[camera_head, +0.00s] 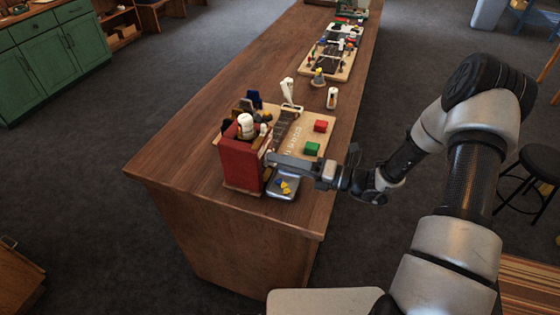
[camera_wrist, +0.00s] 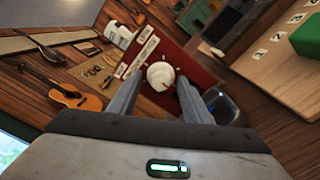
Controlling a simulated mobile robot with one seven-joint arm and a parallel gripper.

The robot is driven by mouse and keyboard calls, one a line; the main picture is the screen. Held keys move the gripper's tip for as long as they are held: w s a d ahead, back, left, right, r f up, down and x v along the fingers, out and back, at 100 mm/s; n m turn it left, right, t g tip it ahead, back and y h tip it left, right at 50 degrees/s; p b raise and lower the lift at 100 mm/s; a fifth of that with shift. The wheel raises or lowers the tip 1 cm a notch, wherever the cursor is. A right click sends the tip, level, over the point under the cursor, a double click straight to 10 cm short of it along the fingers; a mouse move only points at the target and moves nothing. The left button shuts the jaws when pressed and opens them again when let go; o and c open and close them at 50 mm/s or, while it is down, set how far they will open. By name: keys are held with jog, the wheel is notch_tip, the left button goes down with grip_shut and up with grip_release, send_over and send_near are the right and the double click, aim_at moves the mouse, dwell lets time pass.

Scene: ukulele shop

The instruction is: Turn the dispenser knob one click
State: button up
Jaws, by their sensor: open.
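The dispenser (camera_head: 241,158) is a red upright box at the front left of the board on the counter. Its round white knob (camera_wrist: 160,76) shows in the wrist view on the red panel (camera_wrist: 190,62), and my gripper and the viewing angle hide it in the head view. My gripper (camera_head: 270,159) reaches in from the right to the dispenser's front. In the wrist view my gripper (camera_wrist: 159,82) is open, with one finger on each side of the knob's line. I cannot tell whether either finger touches the knob.
A metal tray (camera_head: 274,191) with small yellow and blue pieces sits just below my gripper. The counter's front edge is bare.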

jog(key=b+v, duration=0.2)
jog(key=v, duration=1.5)
jog(key=s+a+r+n+g+h, duration=0.8)
jog(key=s+r+n, duration=0.25)
jog(key=n, duration=0.85)
jog(key=s+d+r+n+t+h, duration=0.2)
jog(key=s+r+n+t+h, duration=0.1)
jog(key=n, duration=0.4)
jog(key=s+d+r+n+t+h, duration=0.3)
jog(key=r+n+t+h, duration=0.1)
jog(key=r+n+h, duration=0.2)
jog(key=shift+d+r+n, duration=0.25)
jog(key=shift+r+n, duration=0.35)
jog(key=shift+n, duration=0.4)
jog(key=shift+s, duration=0.1)
